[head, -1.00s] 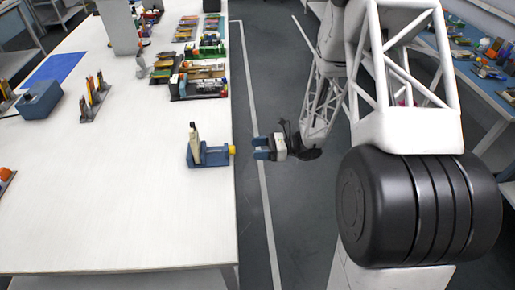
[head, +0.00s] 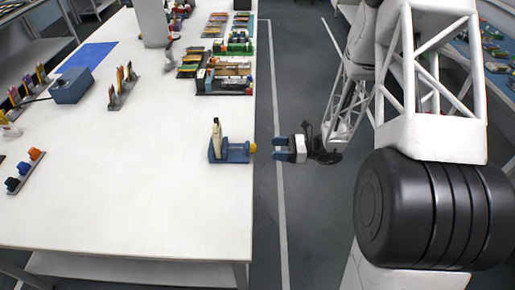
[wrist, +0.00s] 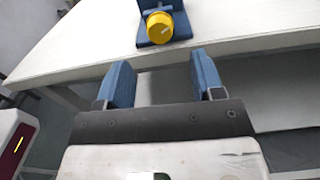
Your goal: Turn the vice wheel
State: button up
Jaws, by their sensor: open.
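The vice (head: 230,152) is blue with a pale upright piece held in it, and it sits at the right edge of the white table. Its yellow wheel (head: 253,148) faces right, out over the table edge. In the wrist view the yellow wheel (wrist: 160,26) shows with a light mark on its face, ahead of and above the fingers. My gripper (head: 277,149) is open and empty, off the table to the right of the wheel, at a short gap from it. In the wrist view its two blue fingers (wrist: 163,82) are spread apart, with nothing between them.
The white table (head: 150,200) has much clear surface around the vice. A rack of coloured parts (head: 225,75) stands farther back along the right edge. A blue box (head: 71,87) and small holders stand at left. The floor aisle (head: 290,220) right of the table is free.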

aim_at(253, 148)
jog(key=a, duration=0.7)
jog(key=shift+a, duration=0.15)
dwell(0.4)
jog(key=c, duration=0.9)
